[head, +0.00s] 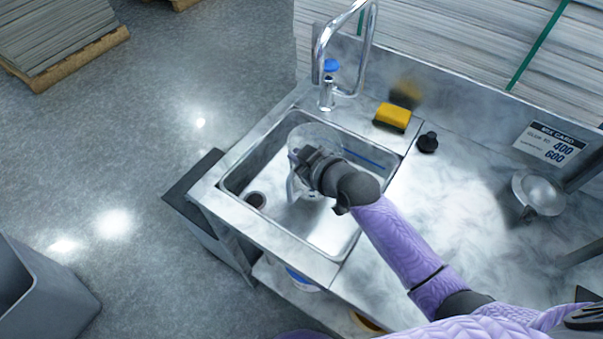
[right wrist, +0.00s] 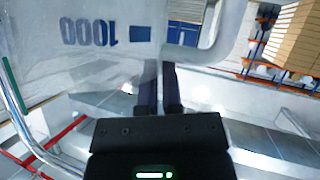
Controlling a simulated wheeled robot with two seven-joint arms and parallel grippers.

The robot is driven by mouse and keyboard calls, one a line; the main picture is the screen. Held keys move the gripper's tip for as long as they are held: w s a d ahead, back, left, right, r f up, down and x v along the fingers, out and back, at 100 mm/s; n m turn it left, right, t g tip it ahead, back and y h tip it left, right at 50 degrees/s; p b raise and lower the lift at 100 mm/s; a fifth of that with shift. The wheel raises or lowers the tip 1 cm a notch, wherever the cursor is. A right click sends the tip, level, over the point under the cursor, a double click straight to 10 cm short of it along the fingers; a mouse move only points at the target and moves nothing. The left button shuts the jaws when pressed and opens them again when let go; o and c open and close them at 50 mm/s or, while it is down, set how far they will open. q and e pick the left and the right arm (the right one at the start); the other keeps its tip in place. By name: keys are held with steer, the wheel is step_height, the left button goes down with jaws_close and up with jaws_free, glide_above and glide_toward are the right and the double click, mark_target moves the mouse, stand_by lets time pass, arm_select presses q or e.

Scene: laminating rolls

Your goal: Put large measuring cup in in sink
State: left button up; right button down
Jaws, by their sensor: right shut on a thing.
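The large measuring cup (head: 312,135) is clear plastic with blue marks and shows over the sink (head: 332,232) in the head view. In the right wrist view the cup (right wrist: 95,60) fills the upper left, with a "1000" mark and its handle (right wrist: 212,40) to the right. My right gripper (head: 302,166) is shut on the cup, by the handle side; its fingers (right wrist: 160,80) also show in the right wrist view. The gripper and wrist hide part of the cup. I cannot tell whether its base touches the sink floor. My left gripper is not in view.
A chrome faucet (head: 327,92) stands behind the sink. A yellow sponge (head: 392,117) and a black stopper-like thing (head: 428,142) lie to the right. A metal bowl-like thing (head: 540,192) and a sign (head: 548,145) are farther right. The counter (head: 445,205) between is mostly clear.

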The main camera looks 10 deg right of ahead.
step_height(320, 180, down, 4)
steer(key=shift+r+b, duration=0.1)
steer(key=shift+b, duration=0.75)
steer(key=shift+r, duration=0.1)
steer(key=c, duration=1.2)
jaws_free()
steer(key=shift+f, duration=0.2)
steer(key=shift+c, duration=0.2)
steer(key=o, duration=0.5)
steer(key=shift+c, duration=0.2)
